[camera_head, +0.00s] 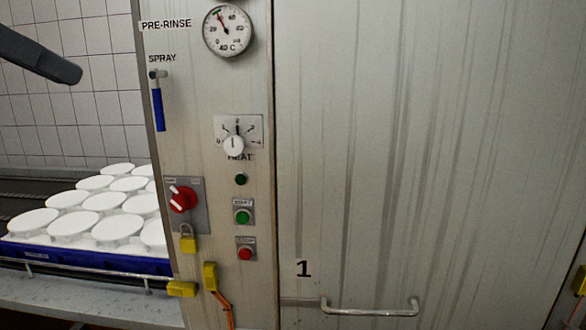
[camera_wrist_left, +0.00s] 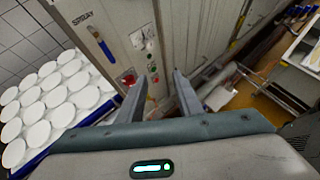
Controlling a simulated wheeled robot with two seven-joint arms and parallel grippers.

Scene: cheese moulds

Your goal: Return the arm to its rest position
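My left gripper (camera_wrist_left: 160,76) shows in the left wrist view with its two grey fingers apart and nothing between them. It points towards the grey cabinet's control panel, which lies beyond the fingertips. In the head view only a dark, rounded part of my left gripper or arm (camera_head: 42,56) shows at the upper left, in front of the tiled wall. Its fingers cannot be told apart there. My right arm and gripper are in neither view.
A control panel (camera_head: 215,95) carries a dial, knobs and buttons. Right of it is a cabinet door (camera_head: 430,150) with a handle (camera_head: 370,308). At left, several white round moulds (camera_head: 110,228) fill a blue tray (camera_head: 85,260) on a conveyor. A yellow padlock (camera_head: 188,240) hangs below the red switch.

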